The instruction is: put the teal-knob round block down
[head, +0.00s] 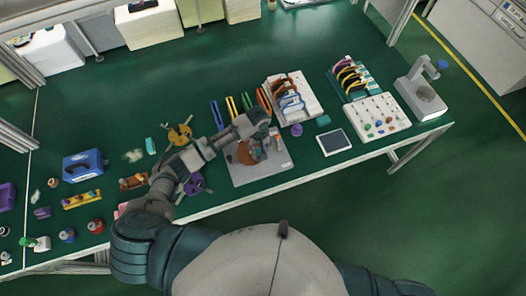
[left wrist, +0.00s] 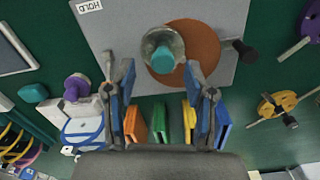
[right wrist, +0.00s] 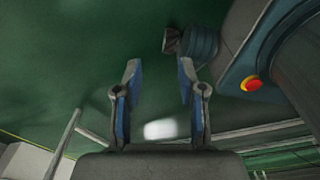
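The teal-knob round block (left wrist: 163,52), a clear-grey round piece with a teal knob, rests on a brown disc (left wrist: 205,45) on the grey plate marked HOLD (left wrist: 110,30). In the head view the brown disc (head: 245,154) and grey plate (head: 272,174) show beneath my left gripper (head: 264,138); the block is hard to make out there. In the left wrist view my left gripper (left wrist: 162,75) is open, its fingertips on either side of the block's near edge with small gaps. My right gripper (right wrist: 158,75) is open and empty over the green floor.
A dark handle (left wrist: 243,50) sticks out beside the disc. Colored frames (head: 232,105), a white rack (head: 308,105), a purple knobbed piece (head: 296,130), a teal block (head: 323,120) and a tablet (head: 334,142) stand nearby. Yellow (head: 179,136) and purple pieces lie to the left.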

